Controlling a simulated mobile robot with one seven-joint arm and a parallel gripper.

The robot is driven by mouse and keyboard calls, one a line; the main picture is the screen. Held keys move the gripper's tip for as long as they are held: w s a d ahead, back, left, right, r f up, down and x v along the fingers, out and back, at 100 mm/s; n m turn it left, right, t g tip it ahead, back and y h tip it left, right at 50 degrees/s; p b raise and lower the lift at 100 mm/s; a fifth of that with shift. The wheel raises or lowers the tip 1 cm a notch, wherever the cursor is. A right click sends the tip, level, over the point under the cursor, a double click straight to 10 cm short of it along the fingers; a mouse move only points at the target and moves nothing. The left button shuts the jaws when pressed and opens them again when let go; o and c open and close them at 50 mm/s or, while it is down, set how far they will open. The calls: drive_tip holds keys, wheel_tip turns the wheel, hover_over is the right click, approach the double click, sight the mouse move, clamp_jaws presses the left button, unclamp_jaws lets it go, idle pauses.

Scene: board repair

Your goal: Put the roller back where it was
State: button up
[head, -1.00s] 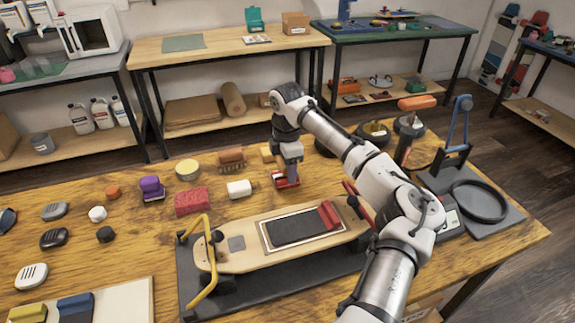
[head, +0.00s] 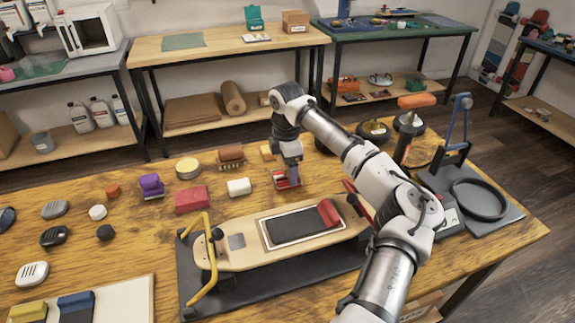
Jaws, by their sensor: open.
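My gripper (head: 287,180) points down near the table surface, behind the skateboard (head: 238,256). It is open. A small red and purple thing (head: 294,173) is at its fingertips. It may be the roller, but it is too small and too covered to be sure. I cannot tell whether it touches the fingers. A red block-like or roller-like thing (head: 328,212) lies on the right end of the dark sheet (head: 295,228) on the skateboard, apart from my gripper.
A yellow clamp (head: 205,262) and a dark mat (head: 185,285) are at the board. A red block (head: 192,199), a white block (head: 239,187) and a brown brush (head: 231,153) are left of my gripper. A stand with a black ring (head: 480,200) is at right.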

wheel_tip(320, 180, up, 12)
drive_tip(key=shift+a+r+b, duration=0.1)
drive_tip(key=shift+r+b, duration=0.15)
drive_tip(key=shift+b, duration=0.05)
drive_tip(key=shift+w, duration=0.1)
